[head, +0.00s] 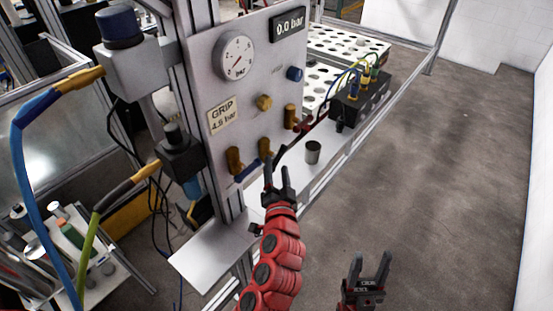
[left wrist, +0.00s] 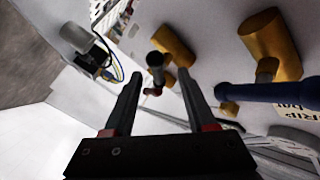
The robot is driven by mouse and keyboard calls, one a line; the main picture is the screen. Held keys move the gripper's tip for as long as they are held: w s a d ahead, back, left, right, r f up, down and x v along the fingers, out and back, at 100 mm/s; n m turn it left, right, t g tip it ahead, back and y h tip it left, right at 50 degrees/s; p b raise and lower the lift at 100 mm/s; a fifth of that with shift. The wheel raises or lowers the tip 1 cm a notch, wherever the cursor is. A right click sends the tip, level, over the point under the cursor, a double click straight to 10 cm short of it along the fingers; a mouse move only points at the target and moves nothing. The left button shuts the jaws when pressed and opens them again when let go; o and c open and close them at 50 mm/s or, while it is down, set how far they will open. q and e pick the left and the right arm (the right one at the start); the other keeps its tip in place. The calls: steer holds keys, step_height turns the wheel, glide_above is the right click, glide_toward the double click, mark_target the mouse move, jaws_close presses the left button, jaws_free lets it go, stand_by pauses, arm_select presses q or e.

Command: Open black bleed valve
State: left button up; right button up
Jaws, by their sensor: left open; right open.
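The black bleed valve, a brass body (head: 265,148) with a dark handle, sits low on the grey panel (head: 250,85), between a brass valve with a blue lever (head: 245,172) and one with a red lever (head: 303,127). In the left wrist view its dark handle (left wrist: 155,65) shows between the fingertips, beyond them; contact cannot be told. My left gripper (head: 276,170) is open just below the valve in the head view. It also shows open in the left wrist view (left wrist: 160,76). My right gripper (head: 370,264) is open and empty over the floor.
A gauge (head: 234,56), a display reading 0.0 bar (head: 289,25) and a blue knob (head: 294,73) are on the panel. A small grey cup (head: 313,152) stands on the ledge right of my left gripper. A black box with cables (head: 360,98) is further back. The floor at right is clear.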

arm_select(q)
steer(key=shift+w+a, duration=0.1)
steer(key=shift+w, duration=1)
jaws_close()
